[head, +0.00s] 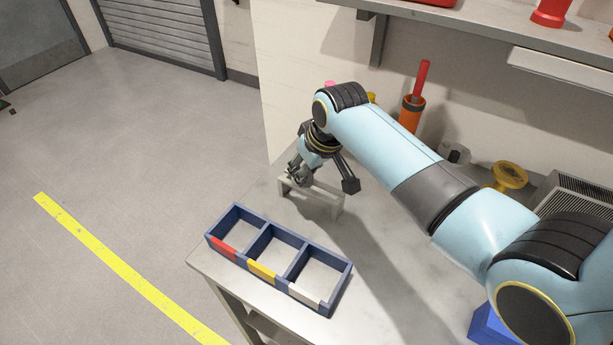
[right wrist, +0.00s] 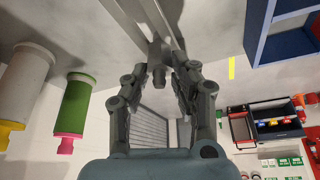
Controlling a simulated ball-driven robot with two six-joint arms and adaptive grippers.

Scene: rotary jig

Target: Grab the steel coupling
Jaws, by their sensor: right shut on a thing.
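The steel coupling (right wrist: 158,73) is a small grey piece between my right fingertips in the right wrist view. My right gripper (right wrist: 166,76) is shut on it. In the head view my right gripper (head: 300,174) points down beside a low grey stand (head: 325,196) on the bench, and the coupling cannot be made out there. The stand's pale bars also show beyond the fingertips in the wrist view. I cannot tell whether the coupling still touches the stand. My left gripper is not in view.
A blue tray (head: 272,274) with three empty compartments, marked red, yellow and white, lies near the bench's front left. Several coloured handled parts, including an orange one (head: 411,115) and a yellow one (head: 510,175), stand along the wall. A shelf (head: 480,32) hangs above.

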